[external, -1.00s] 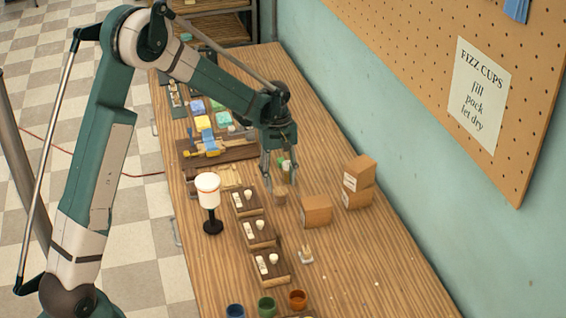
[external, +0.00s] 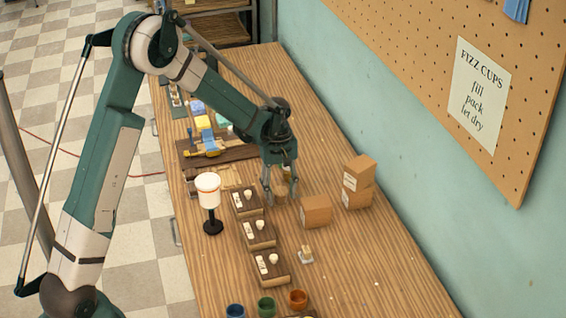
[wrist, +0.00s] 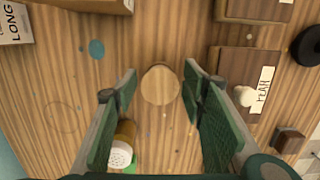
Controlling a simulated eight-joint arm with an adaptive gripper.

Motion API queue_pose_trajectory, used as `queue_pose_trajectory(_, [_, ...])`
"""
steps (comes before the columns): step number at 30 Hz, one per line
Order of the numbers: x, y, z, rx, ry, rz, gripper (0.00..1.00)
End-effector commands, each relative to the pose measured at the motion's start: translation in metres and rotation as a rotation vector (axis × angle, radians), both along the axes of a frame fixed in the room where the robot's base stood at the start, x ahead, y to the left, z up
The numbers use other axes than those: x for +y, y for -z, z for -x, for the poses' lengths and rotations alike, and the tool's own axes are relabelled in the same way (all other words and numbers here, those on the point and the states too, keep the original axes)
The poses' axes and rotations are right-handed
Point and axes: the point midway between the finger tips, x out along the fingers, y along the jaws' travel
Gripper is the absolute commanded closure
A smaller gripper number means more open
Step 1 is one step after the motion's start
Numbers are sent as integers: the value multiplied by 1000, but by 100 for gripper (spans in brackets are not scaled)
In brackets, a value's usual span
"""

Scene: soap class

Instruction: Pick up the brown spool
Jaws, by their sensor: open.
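The brown spool (wrist: 160,85) shows in the wrist view as a round, light-brown top seen from above, standing on the wooden bench. It lies between the tips of my gripper (wrist: 161,79), with a gap on both sides. In the external view my gripper (external: 279,190) points down with its fingers apart, low over the bench around the spool (external: 281,189). The fingers partly hide the spool there. My gripper holds nothing.
A shaker with a white lid (wrist: 121,152) stands close beside the left finger in the wrist view. Cardboard boxes (external: 316,211) stand to the right, and dark wooden blocks with labels (external: 258,234) to the left. A white-topped stand (external: 208,184) is farther left.

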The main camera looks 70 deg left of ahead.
Motion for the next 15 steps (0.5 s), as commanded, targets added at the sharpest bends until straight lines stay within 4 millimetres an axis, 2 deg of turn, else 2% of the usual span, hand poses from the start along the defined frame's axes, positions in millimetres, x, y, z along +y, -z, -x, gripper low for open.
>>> queue_pose_trajectory(15, [0,0,0,0,0,0,59])
